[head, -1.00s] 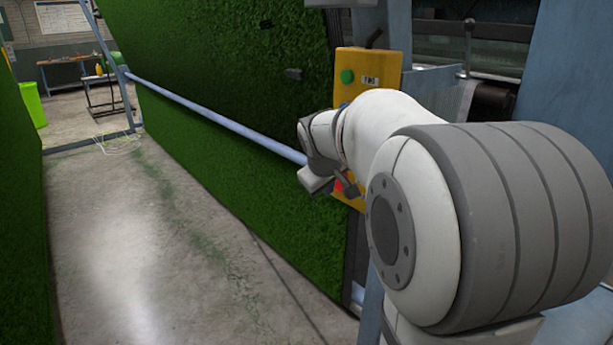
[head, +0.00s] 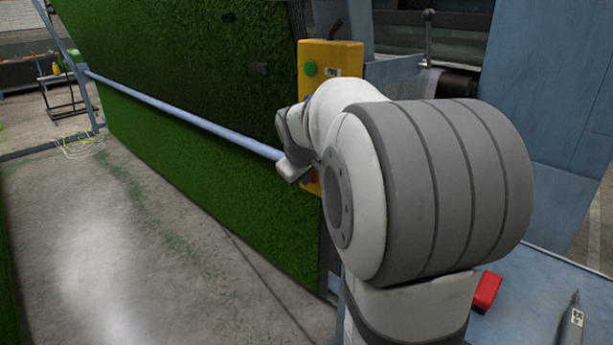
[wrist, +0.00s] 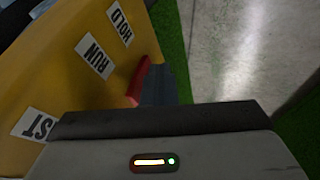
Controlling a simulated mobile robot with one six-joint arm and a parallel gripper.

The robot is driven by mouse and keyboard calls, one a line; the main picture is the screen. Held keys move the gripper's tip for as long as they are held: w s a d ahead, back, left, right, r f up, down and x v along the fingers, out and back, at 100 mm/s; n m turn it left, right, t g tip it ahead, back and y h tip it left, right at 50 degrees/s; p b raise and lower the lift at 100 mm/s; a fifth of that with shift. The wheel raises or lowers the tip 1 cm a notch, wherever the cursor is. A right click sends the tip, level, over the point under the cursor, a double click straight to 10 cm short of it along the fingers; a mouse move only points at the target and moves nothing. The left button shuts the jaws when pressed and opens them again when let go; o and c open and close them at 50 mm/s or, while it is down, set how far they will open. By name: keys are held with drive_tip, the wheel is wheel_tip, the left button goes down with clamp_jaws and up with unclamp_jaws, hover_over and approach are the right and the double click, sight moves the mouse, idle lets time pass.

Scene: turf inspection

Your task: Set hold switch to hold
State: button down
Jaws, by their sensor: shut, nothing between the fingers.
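The yellow control box (head: 340,58) stands at the edge of the turf wall in the head view, partly hidden behind my arm. In the wrist view its yellow face carries a HOLD label (wrist: 119,25), a RUN label (wrist: 95,56) and a partly cut-off label ending in ST (wrist: 36,125). A red switch handle (wrist: 140,82) stands out beside these labels; I cannot tell which one it points at. My gripper (wrist: 162,86) is shut and empty, its dark fingers close beside the red handle. Whether they touch is unclear. In the head view my gripper (head: 291,170) is at the box's lower left.
A green button (head: 310,69) sits high on the box. A pale rail (head: 185,118) runs along the green turf wall (head: 190,60) and ends near my gripper. A red block (head: 487,291) and a dark tool (head: 572,320) lie on the blue surface at right. Concrete floor is open at left.

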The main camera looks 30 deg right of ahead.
drive_tip(key=shift+r+p, duration=0.5)
drive_tip(key=shift+r, duration=0.45)
drive_tip(key=shift+a, duration=0.15)
drive_tip(key=s+a+r+b, duration=0.2)
drive_tip(key=s+a+r, duration=0.4)
drive_tip(key=a+r, duration=0.1)
drive_tip(key=shift+s+a, duration=0.3)
drive_tip(key=shift+s, duration=0.05)
drive_tip(key=shift+r, duration=0.1)
